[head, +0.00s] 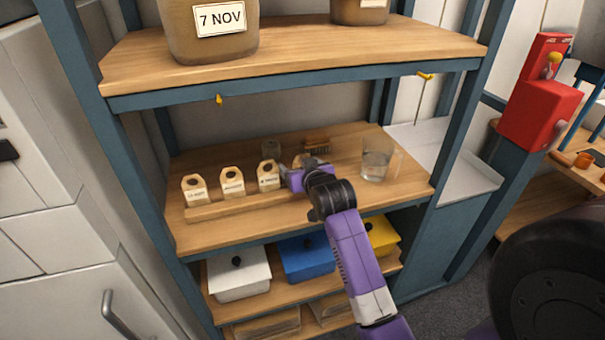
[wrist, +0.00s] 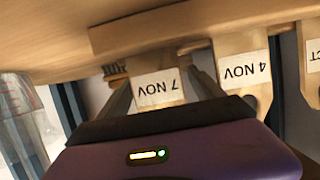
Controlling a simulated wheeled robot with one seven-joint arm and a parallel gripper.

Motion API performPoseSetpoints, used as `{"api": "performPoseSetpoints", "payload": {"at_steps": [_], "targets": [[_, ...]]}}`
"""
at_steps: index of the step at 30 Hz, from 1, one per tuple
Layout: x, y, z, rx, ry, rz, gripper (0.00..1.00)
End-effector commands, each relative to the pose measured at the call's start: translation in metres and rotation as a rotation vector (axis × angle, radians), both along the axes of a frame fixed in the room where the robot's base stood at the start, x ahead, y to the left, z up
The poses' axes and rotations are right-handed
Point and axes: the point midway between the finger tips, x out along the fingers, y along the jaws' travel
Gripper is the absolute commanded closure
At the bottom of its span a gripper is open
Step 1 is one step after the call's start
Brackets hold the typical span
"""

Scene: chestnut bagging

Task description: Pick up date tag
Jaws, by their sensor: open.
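Wooden date tags with holes stand in a row on the middle shelf. The 7 NOV tag (wrist: 160,90) appears upside down in the wrist view, between my gripper's two fingers (wrist: 163,85). The fingers are open, one on each side of it; I cannot tell whether either touches it. The 4 NOV tag (wrist: 243,75) is just right of it. In the head view, my gripper (head: 298,176) is at the right end of the row and hides most of the 7 NOV tag. The 4 NOV tag also shows there (head: 268,176), with two more tags (head: 232,182) (head: 194,190) to its left.
A wooden strip (head: 228,208) runs before the tags. A clear glass beaker (head: 377,166) stands right of my gripper, and a brush (head: 317,145) lies behind. The upper shelf holds a jar (head: 212,48) labelled 7 NOV. White (head: 238,278), blue (head: 306,262) and yellow (head: 382,235) bins sit below.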

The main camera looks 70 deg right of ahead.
Motion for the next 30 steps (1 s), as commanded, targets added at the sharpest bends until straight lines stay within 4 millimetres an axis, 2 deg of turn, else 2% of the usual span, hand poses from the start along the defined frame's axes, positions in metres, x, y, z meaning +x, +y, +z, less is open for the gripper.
{"api": "performPoseSetpoints", "payload": {"at_steps": [4, 12, 21, 26, 30], "targets": [[0.0, 0.0, 0.0, 0.0, 0.0, 0.0, 0.26], [0.0, 0.0, 0.0, -0.001, -0.001, 0.0, 0.79], [0.0, 0.0, 0.006, -0.002, -0.002, 0.0, 0.79], [0.0, 0.0, 0.029, -0.005, -0.005, 0.0, 0.79], [0.001, 0.0, 0.058, -0.004, -0.006, 0.002, 0.79]]}}
